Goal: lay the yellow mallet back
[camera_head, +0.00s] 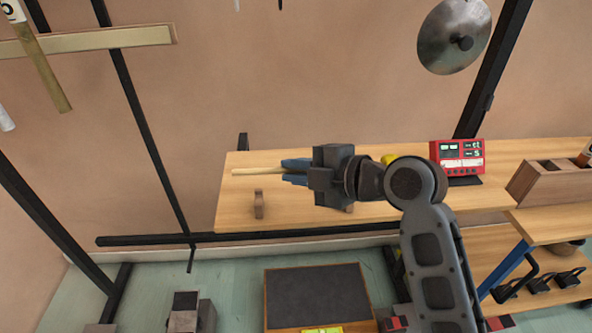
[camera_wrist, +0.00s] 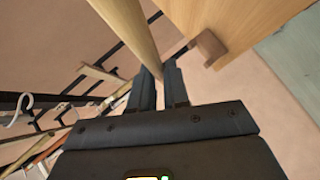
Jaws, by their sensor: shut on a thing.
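The yellow mallet shows as a pale wooden handle (camera_head: 256,171) poking out left of my gripper's fingers, and a yellow patch, likely its head, behind my wrist. My gripper (camera_head: 292,171) is shut on the handle above the wooden bench (camera_head: 236,208). In the wrist view the handle (camera_wrist: 133,32) runs from the top edge down between the fingertips (camera_wrist: 158,76). A small wooden rest (camera_head: 259,205) stands on the bench below the handle, apart from it; it also shows in the wrist view (camera_wrist: 207,48). A second rest (camera_head: 350,208) is mostly hidden by my gripper.
A red box with displays (camera_head: 457,155) stands on the bench to the right. A wooden block holder (camera_head: 545,183) is farther right. A cymbal (camera_head: 455,38) hangs above. Black frame bars cross behind on the left.

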